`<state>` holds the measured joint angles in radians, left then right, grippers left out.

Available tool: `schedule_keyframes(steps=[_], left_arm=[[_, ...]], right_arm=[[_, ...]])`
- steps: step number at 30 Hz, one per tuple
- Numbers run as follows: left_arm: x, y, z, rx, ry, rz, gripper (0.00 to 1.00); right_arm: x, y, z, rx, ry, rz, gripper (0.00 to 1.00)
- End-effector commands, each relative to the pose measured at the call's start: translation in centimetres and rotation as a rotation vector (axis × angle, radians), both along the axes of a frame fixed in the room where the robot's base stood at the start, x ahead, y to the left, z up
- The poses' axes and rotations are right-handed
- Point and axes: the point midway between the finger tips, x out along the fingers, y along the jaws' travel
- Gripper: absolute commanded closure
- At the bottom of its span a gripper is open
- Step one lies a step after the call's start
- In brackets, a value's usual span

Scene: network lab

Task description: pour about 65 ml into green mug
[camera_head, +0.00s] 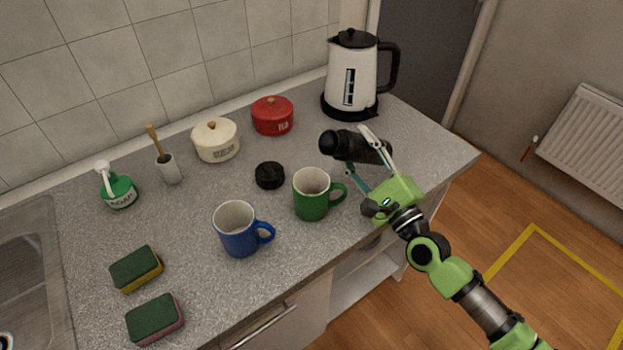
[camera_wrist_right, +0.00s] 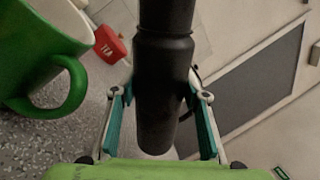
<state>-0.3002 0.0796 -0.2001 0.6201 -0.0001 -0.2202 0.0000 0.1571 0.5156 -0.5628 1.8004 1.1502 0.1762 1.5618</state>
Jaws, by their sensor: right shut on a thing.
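The green mug (camera_head: 312,196) stands upright on the counter, its handle to the right. It also shows large at the left of the right wrist view (camera_wrist_right: 30,65). My right gripper (camera_head: 364,162) is shut on a black bottle (camera_head: 350,147), which lies nearly level above the counter. The bottle's narrower end points left, above and beyond the mug's right side. In the right wrist view the black bottle (camera_wrist_right: 165,85) runs between the two fingers. No liquid is seen leaving the bottle. A round black cap (camera_head: 270,175) lies left of the green mug. My left gripper is out of view.
A blue mug (camera_head: 238,230) stands left of the green mug, near the front edge. A white kettle (camera_head: 352,75), a red pot (camera_head: 272,115) and a cream pot (camera_head: 215,140) stand behind. Two sponges (camera_head: 136,268), a soap bottle (camera_head: 118,190) and a sink (camera_head: 30,265) are left.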

Motion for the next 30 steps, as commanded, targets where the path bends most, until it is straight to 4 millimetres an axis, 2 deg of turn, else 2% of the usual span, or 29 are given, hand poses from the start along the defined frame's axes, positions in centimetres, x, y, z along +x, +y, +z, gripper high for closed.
schedule_keyframes(steps=[5, 14, 17, 21, 24, 25, 30], left_arm=[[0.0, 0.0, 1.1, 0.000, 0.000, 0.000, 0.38], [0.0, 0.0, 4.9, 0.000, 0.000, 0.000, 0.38], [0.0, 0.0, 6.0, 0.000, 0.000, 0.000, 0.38], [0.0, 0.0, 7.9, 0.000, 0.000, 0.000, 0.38], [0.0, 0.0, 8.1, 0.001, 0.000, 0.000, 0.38], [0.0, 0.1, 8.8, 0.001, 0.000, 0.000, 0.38], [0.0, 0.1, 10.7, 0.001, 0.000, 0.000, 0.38]], right_arm=[[-0.1, 0.1, 1.0, 0.022, 0.011, -0.002, 0.98], [-0.5, 0.7, 3.4, 0.123, 0.088, -0.001, 0.98], [-0.8, 1.2, 2.3, 0.264, 0.196, -0.002, 0.98], [-0.4, 0.7, 3.1, 0.367, 0.272, -0.002, 0.98], [-0.3, 0.5, 1.3, 0.506, 0.379, -0.002, 0.98], [-0.3, 0.5, 1.8, 0.521, 0.391, -0.001, 0.98], [-0.2, 0.4, 1.9, 0.631, 0.474, 0.000, 0.98]])
